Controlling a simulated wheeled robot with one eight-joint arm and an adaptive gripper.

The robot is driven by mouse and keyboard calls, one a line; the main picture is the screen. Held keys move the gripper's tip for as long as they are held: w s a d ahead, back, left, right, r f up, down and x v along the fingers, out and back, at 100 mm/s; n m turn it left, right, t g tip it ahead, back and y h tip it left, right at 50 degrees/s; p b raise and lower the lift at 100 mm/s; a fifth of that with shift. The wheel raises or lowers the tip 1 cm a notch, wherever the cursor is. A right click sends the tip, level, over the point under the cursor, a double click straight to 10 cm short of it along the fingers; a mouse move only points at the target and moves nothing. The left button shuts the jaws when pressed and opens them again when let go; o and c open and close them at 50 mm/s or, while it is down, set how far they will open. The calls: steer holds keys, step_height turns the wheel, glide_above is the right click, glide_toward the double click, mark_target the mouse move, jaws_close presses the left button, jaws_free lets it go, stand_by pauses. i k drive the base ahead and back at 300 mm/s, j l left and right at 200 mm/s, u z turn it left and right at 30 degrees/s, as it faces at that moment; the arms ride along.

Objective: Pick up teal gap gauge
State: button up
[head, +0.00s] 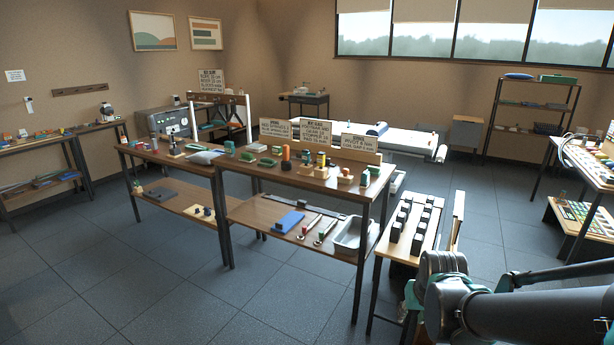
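I cannot single out the teal gap gauge with certainty at this size. A small teal-green block (365,178) stands near the right end of the middle wooden table (340,190). My dark grey arm crosses the lower right corner, in front of the tables. Its gripper fingers do not show.
Signs stand along the table's back edge. The lower shelf holds a blue pad (289,217) and a grey tray (352,234). A small stand (423,243) with black blocks is right of the table. The dark tiled floor (130,290) is clear at front left.

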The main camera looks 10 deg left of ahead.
mark_target(229, 151)
steer(key=i+j+u, duration=0.15)
steer(key=i+u, duration=0.55)
steer(key=u, duration=0.15)
steer(key=i+u, duration=0.45)
steer(key=k+l, duration=0.05)
steer(key=k, duration=0.05)
